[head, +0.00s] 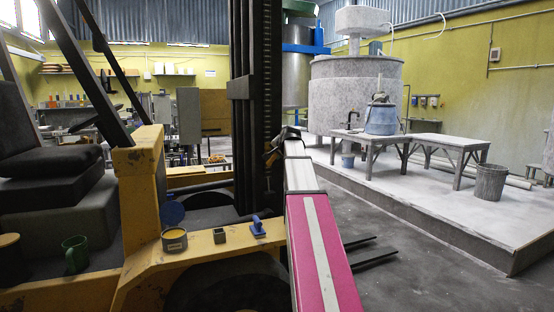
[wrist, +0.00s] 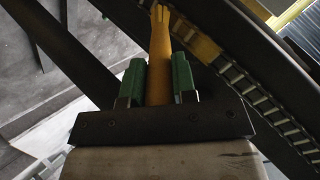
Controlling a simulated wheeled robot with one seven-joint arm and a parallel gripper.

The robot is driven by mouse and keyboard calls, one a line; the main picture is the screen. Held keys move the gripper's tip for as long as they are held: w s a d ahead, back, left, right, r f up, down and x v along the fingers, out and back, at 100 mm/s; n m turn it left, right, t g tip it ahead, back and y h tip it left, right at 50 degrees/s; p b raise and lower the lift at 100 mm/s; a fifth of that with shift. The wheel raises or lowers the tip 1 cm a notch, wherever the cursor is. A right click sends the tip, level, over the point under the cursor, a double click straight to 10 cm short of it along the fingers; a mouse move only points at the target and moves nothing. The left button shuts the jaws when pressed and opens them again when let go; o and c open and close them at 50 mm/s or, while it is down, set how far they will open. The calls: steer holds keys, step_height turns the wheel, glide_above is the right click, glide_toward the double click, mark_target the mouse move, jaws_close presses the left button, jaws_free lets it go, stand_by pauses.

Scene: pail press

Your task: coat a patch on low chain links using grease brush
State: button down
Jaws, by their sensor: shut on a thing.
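My gripper (wrist: 158,78) has green finger pads shut on the yellow handle of the grease brush (wrist: 160,50) in the wrist view. The handle points up the picture; its bristles are not clear there. The chain (wrist: 262,104) runs diagonally just right of the brush, against a dark mast rail. An amber-yellow patch (wrist: 197,42) covers part of the chain near the handle's far end. In the head view my gripper (head: 271,156) is beside the forklift mast, small and partly hidden by my arm. The chain (head: 268,95) runs down inside the mast.
A tin with yellow contents (head: 174,240), a small square box (head: 219,236) and a blue-handled tool (head: 257,227) stand on the forklift's yellow body (head: 140,200). A green mug (head: 75,254) is at left. Forks (head: 370,255) stick out low at right. Tables stand on a raised platform.

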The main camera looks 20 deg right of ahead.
steer(key=shift+w+r, duration=0.1)
steer(key=shift+r, duration=3.75)
steer(key=shift+f, duration=0.1)
step_height(320, 180, down, 11)
steer(key=s, duration=0.6)
steer(key=shift+s, duration=0.15)
